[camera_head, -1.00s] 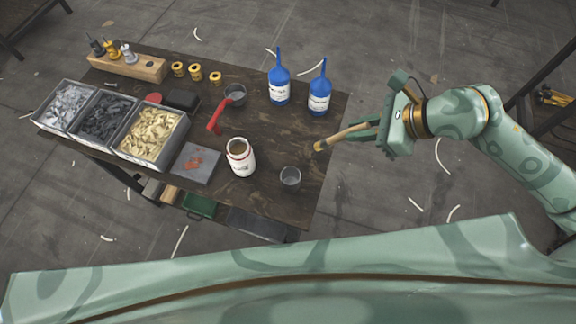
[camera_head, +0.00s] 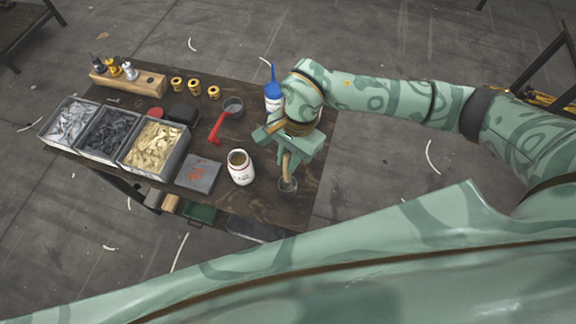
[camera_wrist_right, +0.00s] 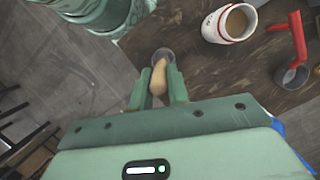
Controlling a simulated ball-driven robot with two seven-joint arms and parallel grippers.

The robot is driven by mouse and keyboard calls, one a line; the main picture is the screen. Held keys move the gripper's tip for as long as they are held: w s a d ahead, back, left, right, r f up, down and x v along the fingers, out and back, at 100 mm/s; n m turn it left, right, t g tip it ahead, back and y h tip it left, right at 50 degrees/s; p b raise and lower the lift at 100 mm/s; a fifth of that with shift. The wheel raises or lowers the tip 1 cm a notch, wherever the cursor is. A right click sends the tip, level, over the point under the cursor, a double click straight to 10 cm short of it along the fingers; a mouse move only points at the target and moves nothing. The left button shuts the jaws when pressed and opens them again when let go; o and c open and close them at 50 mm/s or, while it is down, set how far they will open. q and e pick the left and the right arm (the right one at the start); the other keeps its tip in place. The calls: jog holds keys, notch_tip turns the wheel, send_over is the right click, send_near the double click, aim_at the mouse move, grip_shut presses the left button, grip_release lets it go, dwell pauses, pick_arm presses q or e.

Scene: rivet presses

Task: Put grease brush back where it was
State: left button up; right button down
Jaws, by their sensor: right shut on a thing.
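The grease brush (camera_head: 287,168), with a tan wooden handle, is held upright-looking in my right gripper (camera_head: 290,155), which is shut on it. The bristles are hidden. My left gripper is not in view.
A white grease jar (camera_head: 240,168) stands left of the cup. Parts bins (camera_head: 152,146) fill the table's left side.

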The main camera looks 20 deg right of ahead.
jog(key=shift+f, duration=1.7)
jog(key=c, duration=1.3)
grip_release()
jog(key=shift+f, duration=0.1)
jog(key=shift+c, duration=0.2)
jog(key=v, duration=1.2)
